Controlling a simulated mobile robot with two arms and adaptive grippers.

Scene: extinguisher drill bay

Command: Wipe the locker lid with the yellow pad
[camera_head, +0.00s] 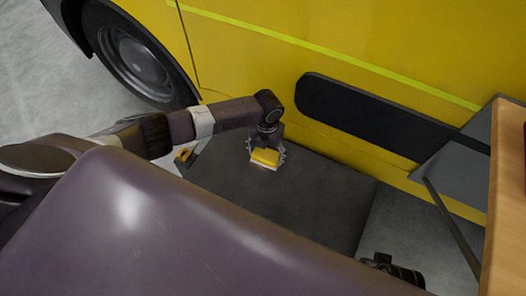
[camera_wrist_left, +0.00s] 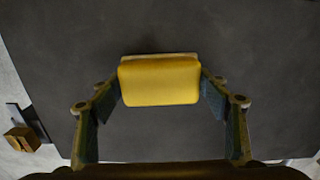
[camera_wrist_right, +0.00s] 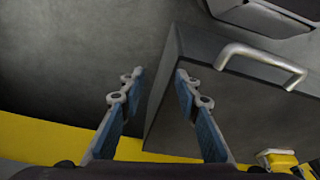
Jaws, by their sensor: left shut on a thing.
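The locker lid (camera_head: 310,205) is a flat dark grey top beside the yellow vehicle; it fills most of the left wrist view (camera_wrist_left: 220,45). The yellow pad (camera_head: 265,157) is a rounded block on a pale backing. My left gripper (camera_wrist_left: 160,85) is shut on the yellow pad (camera_wrist_left: 160,82), one finger at each end. The pad is over the lid's far left part; I cannot tell whether it touches. My right gripper (camera_wrist_right: 158,75) is open and empty, beside a grey box with a metal handle (camera_wrist_right: 260,62).
The yellow vehicle (camera_head: 400,55) with a black panel (camera_head: 370,115) stands behind the lid. A wooden-edged surface (camera_head: 505,200) is at the right. A small yellow-brown block (camera_head: 184,155) is left of the lid. The lid right of the pad is clear.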

